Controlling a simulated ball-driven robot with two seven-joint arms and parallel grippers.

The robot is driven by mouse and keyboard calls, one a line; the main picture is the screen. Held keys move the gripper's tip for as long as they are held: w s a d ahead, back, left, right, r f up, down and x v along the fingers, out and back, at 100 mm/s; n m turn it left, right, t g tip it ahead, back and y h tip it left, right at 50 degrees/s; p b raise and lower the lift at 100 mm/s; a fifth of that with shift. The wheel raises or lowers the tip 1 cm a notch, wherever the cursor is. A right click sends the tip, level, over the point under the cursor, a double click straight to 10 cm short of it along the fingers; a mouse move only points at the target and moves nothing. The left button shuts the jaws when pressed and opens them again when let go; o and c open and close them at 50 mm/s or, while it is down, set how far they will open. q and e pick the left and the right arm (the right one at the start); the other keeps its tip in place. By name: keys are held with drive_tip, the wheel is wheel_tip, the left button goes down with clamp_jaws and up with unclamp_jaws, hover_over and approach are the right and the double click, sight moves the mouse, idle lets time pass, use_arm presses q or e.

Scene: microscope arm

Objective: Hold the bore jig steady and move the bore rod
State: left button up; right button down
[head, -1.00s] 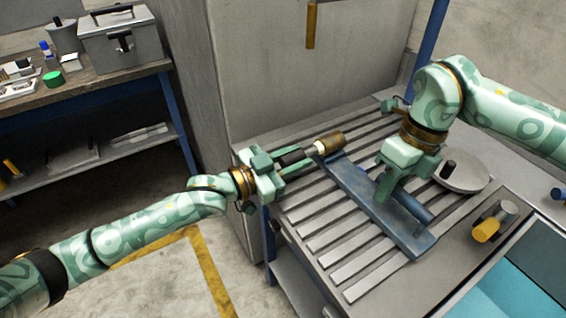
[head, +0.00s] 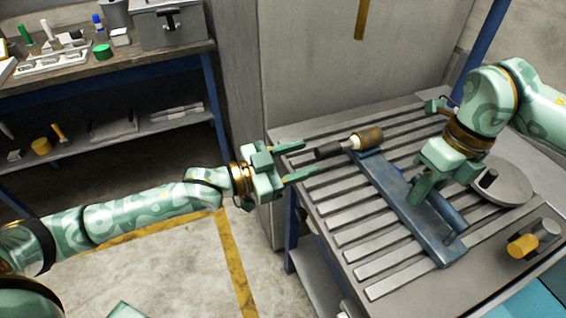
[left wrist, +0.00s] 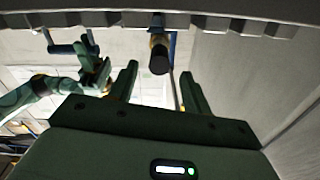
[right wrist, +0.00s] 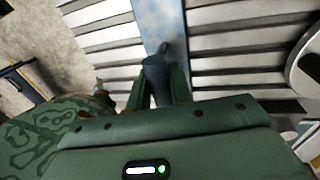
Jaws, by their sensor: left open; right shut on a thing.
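The blue bore jig (head: 373,178) lies on the slatted table. My right gripper (head: 419,196) is shut on an upright blue-grey part of it; the right wrist view shows that part between the fingers (right wrist: 160,78). The bore rod (head: 329,151) has a dark handle pointing left, in line with a white collar and a brass cylinder (head: 369,138) at the jig's far end. How deep the rod sits is hidden. My left gripper (head: 311,159) is open and empty, just left of the handle. In the left wrist view the rod's dark end (left wrist: 159,60) shows between and beyond the fingers.
The slatted table (head: 345,237) has free room left of the jig. A round grey disc (head: 508,183) with a dark knob and a yellow-ended cylinder (head: 522,246) lie to the right. A cabinet wall (head: 310,60) stands behind; a workbench (head: 150,58) is at back left.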

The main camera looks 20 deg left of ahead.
use_arm(q)
drive_tip(key=v, duration=0.5)
